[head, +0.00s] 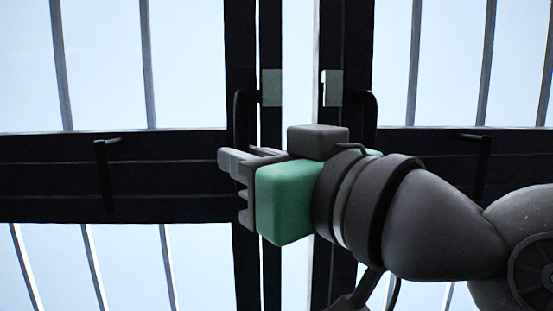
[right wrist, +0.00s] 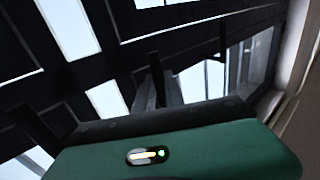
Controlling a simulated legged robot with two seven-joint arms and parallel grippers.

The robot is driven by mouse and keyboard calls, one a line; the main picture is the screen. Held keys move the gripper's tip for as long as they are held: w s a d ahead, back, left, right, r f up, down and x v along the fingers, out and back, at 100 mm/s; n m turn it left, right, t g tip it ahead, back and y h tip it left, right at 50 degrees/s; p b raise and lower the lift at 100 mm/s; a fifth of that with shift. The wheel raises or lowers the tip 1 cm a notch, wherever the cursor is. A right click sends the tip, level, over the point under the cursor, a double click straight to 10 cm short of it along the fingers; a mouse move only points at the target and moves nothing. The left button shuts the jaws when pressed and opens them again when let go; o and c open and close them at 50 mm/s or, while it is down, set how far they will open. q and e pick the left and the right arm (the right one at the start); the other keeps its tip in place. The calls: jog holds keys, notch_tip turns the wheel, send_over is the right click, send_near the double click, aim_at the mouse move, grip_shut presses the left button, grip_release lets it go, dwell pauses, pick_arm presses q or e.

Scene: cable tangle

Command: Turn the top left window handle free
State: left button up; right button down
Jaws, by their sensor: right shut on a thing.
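My right gripper (head: 228,160) comes in from the right, its green body in the middle of the head view. Its fingers point left and are shut on a dark upright handle (head: 240,112) beside the centre post. The grip itself is partly hidden by the gripper body. In the right wrist view a dark bar (right wrist: 155,72) stands between the grey fingertips (right wrist: 160,92). A separate dark lever handle (head: 106,172) hangs down on the left crossrail, apart from the gripper. I cannot tell from these views whether the held handle has turned. My left gripper is out of view.
A matching upright handle (head: 369,108) stands right of the centre gap, partly behind my gripper. Another lever handle (head: 484,158) hangs on the right crossrail, partly hidden by my arm. Dark window bars (head: 148,60) cross the bright panes. Free room lies left of the fingertips.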

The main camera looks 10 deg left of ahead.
jog(key=shift+a+f, duration=0.1)
jog(key=shift+f, duration=0.1)
jog(key=shift+w+f, duration=0.1)
jog(key=shift+w, duration=0.05)
dwell(0.6)
